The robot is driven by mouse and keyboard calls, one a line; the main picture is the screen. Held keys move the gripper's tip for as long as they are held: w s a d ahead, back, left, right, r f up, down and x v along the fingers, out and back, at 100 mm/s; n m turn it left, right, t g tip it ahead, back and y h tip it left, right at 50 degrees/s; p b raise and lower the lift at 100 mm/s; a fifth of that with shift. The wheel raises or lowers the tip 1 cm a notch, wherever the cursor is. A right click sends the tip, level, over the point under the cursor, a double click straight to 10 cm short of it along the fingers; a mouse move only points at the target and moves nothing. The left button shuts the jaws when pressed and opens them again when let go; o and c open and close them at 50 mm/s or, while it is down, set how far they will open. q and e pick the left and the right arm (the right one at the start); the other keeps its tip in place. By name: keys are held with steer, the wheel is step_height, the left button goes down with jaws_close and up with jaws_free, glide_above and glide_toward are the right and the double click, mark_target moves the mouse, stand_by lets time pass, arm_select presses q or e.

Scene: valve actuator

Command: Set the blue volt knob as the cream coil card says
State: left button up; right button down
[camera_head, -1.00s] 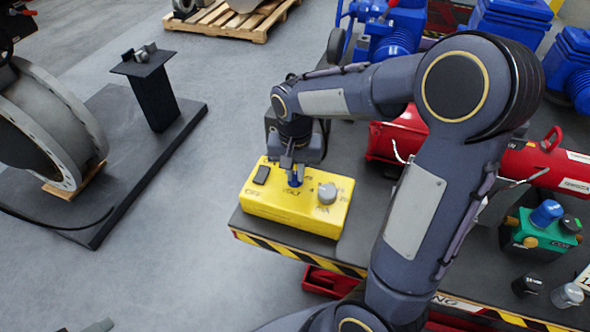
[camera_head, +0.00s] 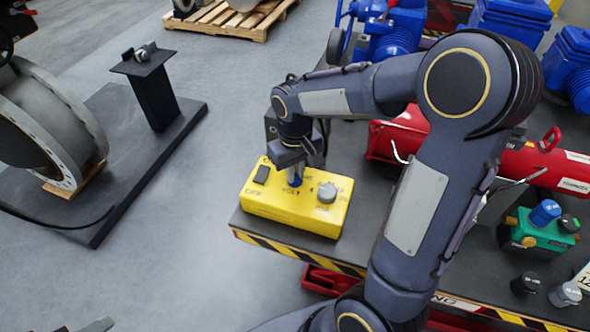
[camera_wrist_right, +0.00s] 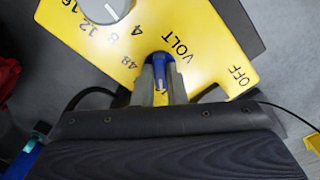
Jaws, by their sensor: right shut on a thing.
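The yellow control box (camera_head: 312,213) sits at the table's near left corner. The blue volt knob (camera_head: 295,180) is at the middle of its top, partly hidden by my right gripper (camera_head: 294,172). The knob also shows in the right wrist view (camera_wrist_right: 161,72), between the fingers of my right gripper (camera_wrist_right: 160,85), which is shut on it from above. "VOLT" and the number 48 are printed beside the knob. A white card (camera_head: 583,278) is cut off at the right edge; I cannot tell whether it is the cream coil card. My left gripper cannot be made out.
On the box are a grey knob (camera_head: 327,192) and a black switch (camera_head: 262,174) near "OFF". A green box (camera_head: 540,236) with knobs, loose knobs (camera_head: 566,294) and a red cylinder (camera_head: 545,165) stand to the right.

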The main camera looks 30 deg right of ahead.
stand_by(0.4)
steer(key=c, duration=1.5)
jaws_free()
steer(key=shift+o, duration=0.2)
step_height(320, 180, up, 8)
steer(key=shift+f, duration=0.1)
steer(key=s+a+m+t+y, duration=0.1)
steer(key=s+a+t+y, duration=0.1)
steer(key=s, duration=0.6)
steer(key=s+a+m+t+y, duration=0.1)
steer(key=s+a+t, duration=0.2)
steer(key=s, duration=0.6)
steer(key=shift+f+t+y, duration=0.3)
steer(key=shift+y, duration=0.1)
